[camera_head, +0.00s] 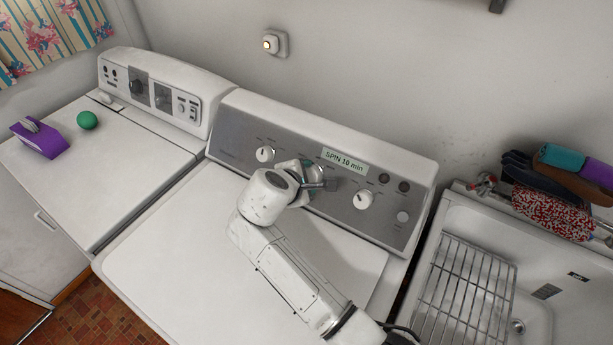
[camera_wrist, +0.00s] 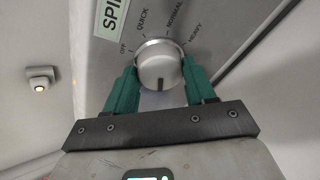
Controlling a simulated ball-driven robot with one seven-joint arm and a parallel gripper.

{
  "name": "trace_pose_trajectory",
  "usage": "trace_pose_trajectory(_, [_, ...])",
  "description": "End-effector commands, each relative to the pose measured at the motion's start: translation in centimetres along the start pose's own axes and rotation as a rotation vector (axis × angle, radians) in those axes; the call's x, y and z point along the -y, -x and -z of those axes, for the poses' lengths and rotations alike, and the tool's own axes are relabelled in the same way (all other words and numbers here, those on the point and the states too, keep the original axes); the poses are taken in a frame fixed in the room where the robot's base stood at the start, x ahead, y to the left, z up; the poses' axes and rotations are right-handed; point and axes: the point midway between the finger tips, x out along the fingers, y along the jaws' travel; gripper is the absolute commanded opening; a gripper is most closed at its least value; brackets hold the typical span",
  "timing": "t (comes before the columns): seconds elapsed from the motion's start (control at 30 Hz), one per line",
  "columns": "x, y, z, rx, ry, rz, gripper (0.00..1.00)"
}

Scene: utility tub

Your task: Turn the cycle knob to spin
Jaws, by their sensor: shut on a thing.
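The cycle knob (camera_wrist: 160,65) is round and silver, and sits between the two green fingers of my gripper (camera_wrist: 155,88) in the wrist view. The fingers are shut on its sides. A dark mark on the knob points down in that view. The labels OFF, QUICK, NORMAL and HEAVY arc around its upper side; other labels are hidden. In the head view my gripper (camera_head: 312,179) is at the washer's control panel (camera_head: 232,135) and mostly hides the knob. The display (camera_head: 344,161) reads "SPIN 10 min".
White knobs stand left (camera_head: 265,154) and right (camera_head: 363,199) of my gripper. A dryer (camera_head: 150,135) at the left bears a green ball (camera_head: 87,120) and a purple box (camera_head: 42,138). A utility tub (camera_head: 460,225) with a wire rack (camera_head: 462,295) is at the right.

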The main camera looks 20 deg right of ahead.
Motion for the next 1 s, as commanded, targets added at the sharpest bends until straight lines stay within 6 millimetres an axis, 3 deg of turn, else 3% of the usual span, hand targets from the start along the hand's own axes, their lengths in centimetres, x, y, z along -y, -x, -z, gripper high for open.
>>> trace_pose_trajectory(0.3, [0.01, 0.04, 0.21, 0.003, 0.126, 0.019, 0.24])
trace_pose_trajectory(0.87, [0.04, 0.05, 0.24, 0.004, 0.153, 0.023, 0.24])
trace_pose_trajectory(0.9, [0.05, 0.05, 0.23, 0.004, 0.153, 0.023, 0.57])
trace_pose_trajectory(1.0, [0.04, 0.04, 0.20, 0.005, 0.152, 0.023, 0.67])
